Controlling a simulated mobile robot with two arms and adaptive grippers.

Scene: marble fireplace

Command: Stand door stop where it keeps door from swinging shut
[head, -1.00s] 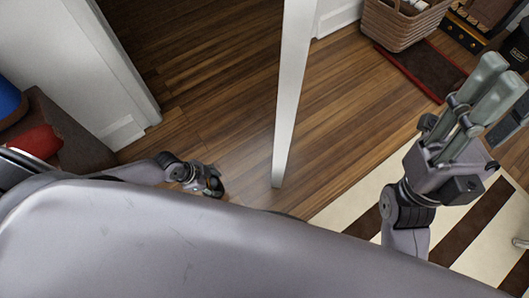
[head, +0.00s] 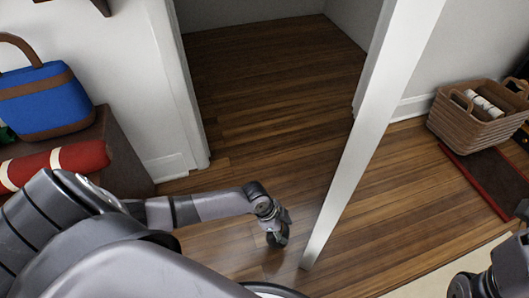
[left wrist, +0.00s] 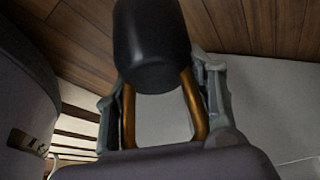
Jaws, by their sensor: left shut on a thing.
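The white door (head: 372,130) stands open, its narrow edge facing me and running down to the floor. My left gripper (head: 277,236) is low over the wood floor, a little left of the door's bottom corner. In the left wrist view the left gripper (left wrist: 164,112) is shut on the door stop, which has a black rounded body (left wrist: 152,45) and a brass-coloured loop handle (left wrist: 129,118). In the head view the stop is mostly hidden by the gripper. Only part of my right arm's end (head: 485,280) shows at the lower right corner; its fingers are out of frame.
The doorway opens onto bare wood floor (head: 265,85). A bench (head: 122,150) with a blue bag (head: 45,105) and red roll (head: 80,157) stands left. A wicker basket (head: 465,125) and red-edged dark mat (head: 480,175) are right. A pale rug edge (head: 440,275) shows below.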

